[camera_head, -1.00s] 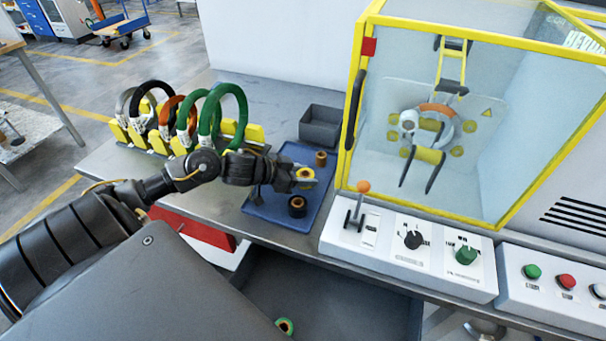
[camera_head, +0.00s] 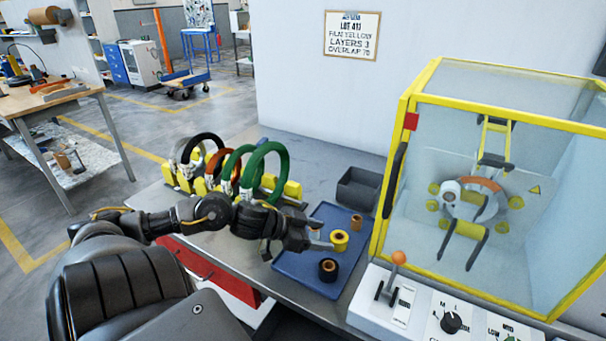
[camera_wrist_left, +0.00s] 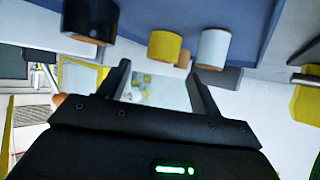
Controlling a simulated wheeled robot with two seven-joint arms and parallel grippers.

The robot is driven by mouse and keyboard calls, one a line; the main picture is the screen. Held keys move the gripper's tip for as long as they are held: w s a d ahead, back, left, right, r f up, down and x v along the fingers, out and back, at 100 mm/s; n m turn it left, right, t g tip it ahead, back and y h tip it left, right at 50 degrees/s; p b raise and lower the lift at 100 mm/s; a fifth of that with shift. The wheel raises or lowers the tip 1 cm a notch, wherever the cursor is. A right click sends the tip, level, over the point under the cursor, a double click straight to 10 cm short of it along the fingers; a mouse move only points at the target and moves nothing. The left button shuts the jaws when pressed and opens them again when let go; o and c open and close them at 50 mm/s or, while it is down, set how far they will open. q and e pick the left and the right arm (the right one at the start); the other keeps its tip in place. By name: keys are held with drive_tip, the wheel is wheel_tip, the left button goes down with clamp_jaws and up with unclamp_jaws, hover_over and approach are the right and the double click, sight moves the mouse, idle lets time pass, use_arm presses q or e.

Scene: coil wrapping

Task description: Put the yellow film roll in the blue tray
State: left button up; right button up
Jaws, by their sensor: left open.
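The yellow film roll (camera_head: 340,239) stands upright on the blue tray (camera_head: 306,283), between a black roll (camera_head: 328,269) and a small brown roll (camera_head: 356,222). My left gripper (camera_head: 326,238) is open and empty over the tray, just left of the yellow roll. In the left wrist view, the yellow roll (camera_wrist_left: 165,47) appears beyond the gap between my open fingertips (camera_wrist_left: 160,68), apart from both. A white roll (camera_wrist_left: 214,48) stands beside it there; my gripper mostly hides it in the head view. My right gripper is not in view.
Several coils, including a green one (camera_head: 267,172), stand in a yellow rack (camera_head: 291,189) left of the tray. A dark grey bin (camera_head: 359,187) is behind it. The yellow-framed machine (camera_head: 404,180) and a lever with an orange knob (camera_head: 398,257) bound the right side.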

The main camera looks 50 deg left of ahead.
use_arm(q)
drive_tip(key=p+v, duration=0.1)
drive_tip(key=v, duration=0.2)
drive_tip(key=shift+s+a+r, duration=0.15)
drive_tip(key=shift+a, duration=0.05)
drive_tip(key=shift+v, duration=0.9)
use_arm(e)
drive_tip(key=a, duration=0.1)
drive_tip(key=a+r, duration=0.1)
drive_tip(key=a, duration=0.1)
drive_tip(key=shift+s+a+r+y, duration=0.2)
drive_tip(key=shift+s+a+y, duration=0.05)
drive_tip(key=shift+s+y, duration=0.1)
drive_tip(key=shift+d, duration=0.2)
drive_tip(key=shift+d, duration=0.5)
